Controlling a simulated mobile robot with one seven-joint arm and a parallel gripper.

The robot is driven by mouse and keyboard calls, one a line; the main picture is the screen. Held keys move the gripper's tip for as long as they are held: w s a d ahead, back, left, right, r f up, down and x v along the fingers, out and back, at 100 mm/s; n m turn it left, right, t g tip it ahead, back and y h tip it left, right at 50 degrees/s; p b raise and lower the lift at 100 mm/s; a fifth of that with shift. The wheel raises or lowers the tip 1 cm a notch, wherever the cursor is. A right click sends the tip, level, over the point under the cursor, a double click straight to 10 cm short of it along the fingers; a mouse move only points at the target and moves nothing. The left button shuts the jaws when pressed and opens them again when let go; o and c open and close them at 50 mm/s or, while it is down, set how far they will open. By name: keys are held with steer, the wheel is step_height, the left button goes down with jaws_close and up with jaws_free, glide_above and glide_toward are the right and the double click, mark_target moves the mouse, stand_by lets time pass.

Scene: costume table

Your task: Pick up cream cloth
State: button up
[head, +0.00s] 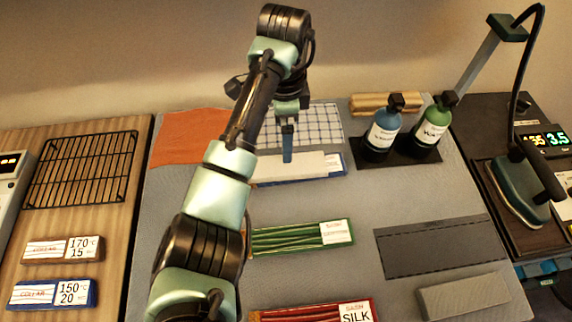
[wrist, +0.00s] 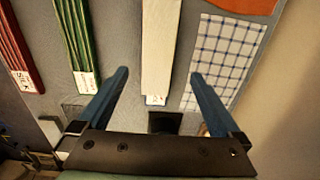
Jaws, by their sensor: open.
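In the wrist view the cloth (wrist: 160,40) runs up from between my fingers. My gripper (head: 287,156) is over the cloth, with its blue fingers pointing down. In the wrist view my gripper (wrist: 160,74) is open and empty, one finger on each side of the strip. Whether the fingers touch the mat cannot be told.
A blue-checked cloth (head: 322,120) lies just behind the cream one, with an orange cloth (head: 180,140) to the left. Two bottles, blue (head: 382,133) and green (head: 433,128), stand at right. Green (head: 290,238) and red (head: 300,314) bundles lie in front.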

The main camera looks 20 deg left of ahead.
glide_above(286, 167)
steer(key=f, duration=0.3)
steer(key=w+f, duration=0.1)
steer(key=shift+a+f, duration=0.2)
steer(key=shift+a, duration=0.05)
steer(key=shift+s+d+f+p, duration=0.1)
steer(key=shift+f+p, duration=0.25)
steer(key=shift+f, duration=0.95)
steer(key=shift+s+d+f+p, duration=0.1)
steer(key=shift+f+p, duration=0.2)
steer(key=shift+f, duration=1)
steer(key=shift+r, duration=0.1)
steer(key=c, duration=1.4)
